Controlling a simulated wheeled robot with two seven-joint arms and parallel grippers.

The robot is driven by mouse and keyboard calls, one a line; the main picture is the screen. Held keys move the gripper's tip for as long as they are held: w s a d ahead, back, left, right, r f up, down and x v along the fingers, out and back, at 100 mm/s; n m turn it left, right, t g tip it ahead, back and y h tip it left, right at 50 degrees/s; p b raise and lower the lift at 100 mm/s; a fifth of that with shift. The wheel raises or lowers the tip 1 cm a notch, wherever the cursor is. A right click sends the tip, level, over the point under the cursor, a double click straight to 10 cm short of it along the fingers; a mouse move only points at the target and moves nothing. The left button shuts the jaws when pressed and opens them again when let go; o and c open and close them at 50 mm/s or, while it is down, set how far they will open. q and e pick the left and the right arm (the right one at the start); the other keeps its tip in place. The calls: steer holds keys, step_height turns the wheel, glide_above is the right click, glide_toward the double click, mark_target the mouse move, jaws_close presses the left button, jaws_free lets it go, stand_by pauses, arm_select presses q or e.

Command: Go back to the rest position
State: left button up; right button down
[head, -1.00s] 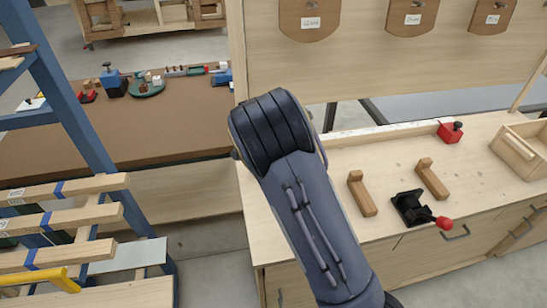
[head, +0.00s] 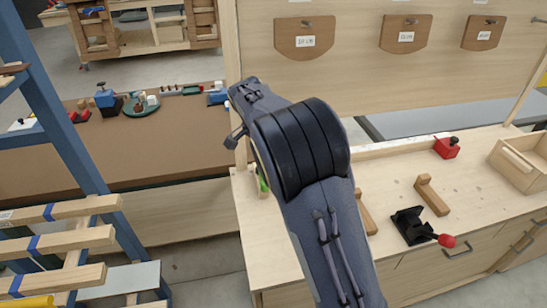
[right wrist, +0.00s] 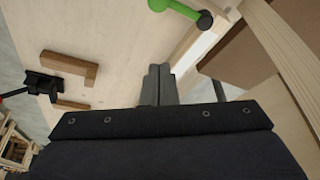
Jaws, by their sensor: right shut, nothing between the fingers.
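My right arm (head: 310,180) rises through the middle of the head view and bends at a dark ribbed joint. It hides part of the bench behind it. My right gripper (right wrist: 158,72) shows in the right wrist view, its two grey fingers shut together with nothing between them. It is over the light wooden bench top (right wrist: 120,25). I cannot make the fingers out in the head view. My left gripper is in neither current view.
The bench (head: 385,185) carries wooden brackets (head: 432,194), a black clamp with a red knob (head: 412,225), a red block (head: 446,147) and a wooden box (head: 522,160). A green-handled tool (right wrist: 180,10) lies near the fingers. A blue-posted rack (head: 62,125) stands left.

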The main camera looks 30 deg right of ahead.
steer(key=shift+s+d, duration=0.1)
stand_by(0.4)
steer(key=s+a+n+t+y, duration=0.2)
steer(key=s+n, duration=0.4)
steer(key=s, duration=1)
steer(key=s+a+n+t+y, duration=0.2)
steer(key=s+a+n+y, duration=0.3)
steer(key=s, duration=1)
steer(key=shift+s+a+r+n+t+y, duration=0.35)
steer(key=shift+a+n, duration=0.3)
steer(key=shift+n, duration=0.25)
